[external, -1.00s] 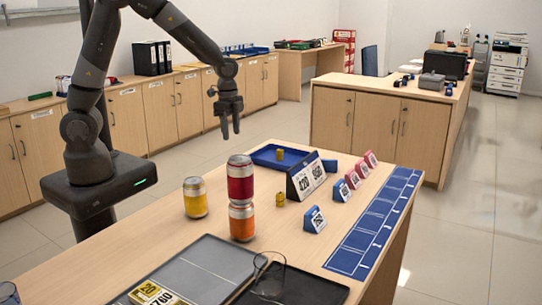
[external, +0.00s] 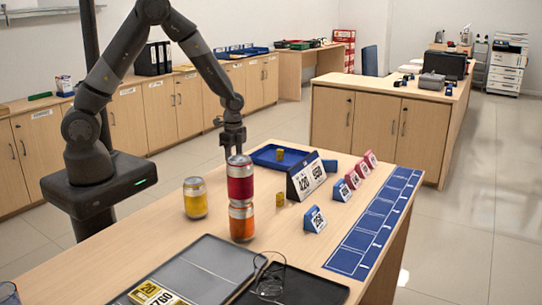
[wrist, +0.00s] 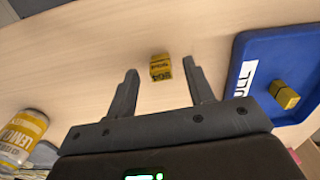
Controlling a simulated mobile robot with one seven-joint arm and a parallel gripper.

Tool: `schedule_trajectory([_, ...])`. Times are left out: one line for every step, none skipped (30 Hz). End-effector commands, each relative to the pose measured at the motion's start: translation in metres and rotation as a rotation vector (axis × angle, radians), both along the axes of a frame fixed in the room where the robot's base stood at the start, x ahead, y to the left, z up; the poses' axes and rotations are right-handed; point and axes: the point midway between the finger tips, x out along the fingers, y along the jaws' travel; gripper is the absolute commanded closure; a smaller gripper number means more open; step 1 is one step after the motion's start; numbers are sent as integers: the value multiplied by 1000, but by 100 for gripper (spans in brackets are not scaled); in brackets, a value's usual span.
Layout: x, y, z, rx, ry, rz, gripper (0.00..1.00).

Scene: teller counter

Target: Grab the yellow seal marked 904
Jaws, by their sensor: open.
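A yellow seal (wrist: 160,67) with dark digits sits on the counter in the wrist view, between my fingertips in the picture and a little beyond them. Its digits are small but look like 904. I cannot pick it out in the external view. My gripper (external: 234,153) is open and empty, pointing down behind the red can; it also shows in the wrist view (wrist: 162,85). A second yellow seal (external: 280,154) lies in the blue tray and shows in the wrist view (wrist: 284,94). Another yellow block (external: 280,199) stands beside the dark number sign.
A red can (external: 240,181) is stacked on an orange can (external: 241,221). A yellow can (external: 195,198) stands left of them. The blue tray (wrist: 240,105) lies right of my fingers. The number sign (external: 307,181) stands farther right.

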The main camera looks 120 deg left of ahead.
Motion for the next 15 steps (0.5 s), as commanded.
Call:
schedule_trajectory([-1,0,-8,-3,2,0,52])
schedule_trajectory([0,0,-12,-3,2,0,52])
schedule_trajectory([0,0,-16,-1,1,0,52])
schedule_trajectory([0,0,-18,-1,0,0,52])
schedule_trajectory([0,0,-20,-1,0,0,52])
schedule_trajectory([0,0,-22,-1,0,0,52])
schedule_trajectory([0,0,-23,-1,0,0,52])
schedule_trajectory([0,0,-23,0,0,0,52])
schedule_trajectory([0,0,-23,0,0,0,52])
schedule_trajectory([0,0,-23,0,0,0,52])
schedule_trajectory([0,0,-23,0,0,0,52])
schedule_trajectory([0,0,-23,0,0,0,52])
schedule_trajectory([0,0,-23,0,0,0,52])
schedule_trajectory([0,0,-23,0,0,0,53])
schedule_trajectory([0,0,-23,0,0,0,57])
